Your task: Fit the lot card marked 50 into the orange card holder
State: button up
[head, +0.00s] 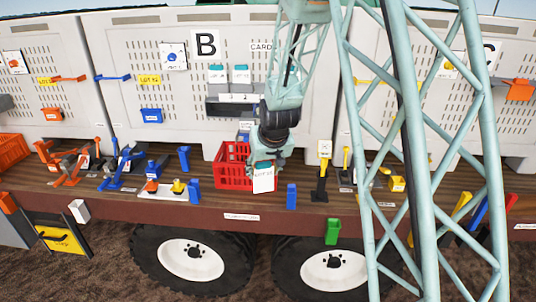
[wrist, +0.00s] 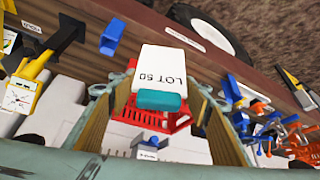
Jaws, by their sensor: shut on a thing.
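The lot card (head: 263,181), white with a teal tab, is between the fingers of my gripper (head: 264,163), hanging in front of the red crate. In the wrist view the card (wrist: 168,70) reads LOT 50, and my gripper (wrist: 162,92) is shut on it near its teal tab. Several orange fittings show in the head view: an orange bar (head: 68,78) and a small orange box (head: 50,114) on the left panel, and a larger orange piece (head: 519,89) on the right panel. I cannot tell which is the orange card holder.
The red crate (head: 231,176) stands on the brown deck (head: 220,206) behind the card. A card rack (head: 235,98) is on panel B, with two teal-topped cards (head: 216,74) above it. Blue and orange tools crowd the left deck. Lattice beams cross the right side.

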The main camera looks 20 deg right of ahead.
jog(key=s+a+f, duration=0.5)
jog(key=s+f, duration=0.1)
jog(key=f, duration=0.4)
notch_tip(320, 180, down, 20)
jog(key=b, duration=2.1)
jog(key=shift+a+f+n, duration=0.25)
jog(key=shift+n, duration=0.15)
jog(key=shift+a, duration=0.15)
